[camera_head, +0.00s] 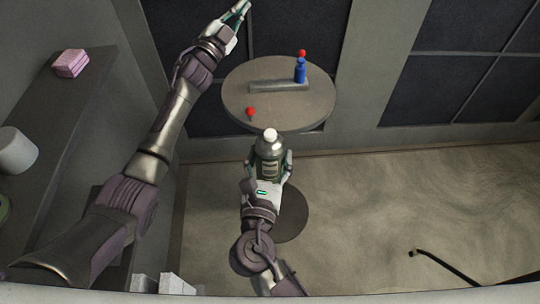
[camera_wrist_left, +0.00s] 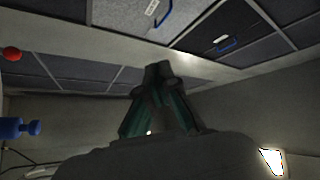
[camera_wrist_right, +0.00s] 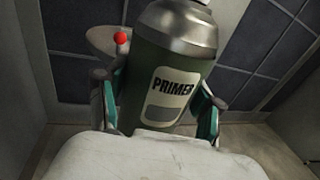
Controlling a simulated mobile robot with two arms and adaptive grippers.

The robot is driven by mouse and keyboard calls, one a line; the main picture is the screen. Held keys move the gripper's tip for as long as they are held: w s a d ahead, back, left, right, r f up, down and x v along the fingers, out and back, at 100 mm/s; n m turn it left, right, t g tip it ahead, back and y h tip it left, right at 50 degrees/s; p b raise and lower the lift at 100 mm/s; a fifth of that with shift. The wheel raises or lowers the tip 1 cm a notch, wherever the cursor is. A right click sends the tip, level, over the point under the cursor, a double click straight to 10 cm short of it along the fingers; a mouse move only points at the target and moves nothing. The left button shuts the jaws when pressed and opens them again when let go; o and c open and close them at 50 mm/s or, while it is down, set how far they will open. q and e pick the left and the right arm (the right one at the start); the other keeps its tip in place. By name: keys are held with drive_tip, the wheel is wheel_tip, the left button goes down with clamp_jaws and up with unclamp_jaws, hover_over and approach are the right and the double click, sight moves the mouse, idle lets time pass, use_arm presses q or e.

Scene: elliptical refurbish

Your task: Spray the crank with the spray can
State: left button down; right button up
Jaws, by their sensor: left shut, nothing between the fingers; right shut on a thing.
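The spray can (camera_head: 269,150) is dark green with a grey top and a white cap. My right gripper (camera_head: 268,172) is shut around its body and holds it upright at the near edge of the round table in the head view. In the right wrist view the can (camera_wrist_right: 165,70) shows a "PRIMER" label between the fingers (camera_wrist_right: 158,105). The crank is likely the grey bar (camera_head: 278,87) with a red knob (camera_head: 251,111) and a blue part (camera_head: 300,70) on the table. My left gripper (camera_head: 240,8) is shut and empty, raised beyond the table's far left; its fingers (camera_wrist_left: 158,75) meet in its wrist view.
The round table (camera_head: 240,80) stands against a wall of dark panels (camera_head: 450,85). A shelf (camera_head: 60,130) at left carries a pink block (camera_head: 71,63) and a white cylinder (camera_head: 16,151). A black hose (camera_head: 440,262) lies at lower right. The floor at right is mostly clear.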

use_arm(q)
drive_tip(key=s+d+r+m+g+h, duration=0.5)
drive_tip(key=d+r+m+h, duration=0.25)
drive_tip(key=r, duration=0.25)
drive_tip(key=s+d+r+m+g+y, duration=0.1)
drive_tip(key=s+d+r+m+g, duration=0.1)
drive_tip(key=s+d+m+g, duration=0.6)
drive_tip(key=s+d+r+m+g+y, duration=0.1)
drive_tip(key=s+d+r+m+g, duration=0.2)
drive_tip(key=s+d+m+g, duration=0.55)
drive_tip(key=s+a+f+m+y, duration=0.2)
drive_tip(key=s+f+m+y, duration=0.25)
drive_tip(key=s, duration=0.35)
drive_tip(key=m+t+y, duration=0.2)
drive_tip(key=t+y, duration=0.1)
drive_tip(key=y, duration=1)
hover_over(270, 132)
wheel_tip(270, 132, down, 9)
drive_tip(key=shift+f, duration=3.1)
drive_tip(key=shift+f, duration=0.3)
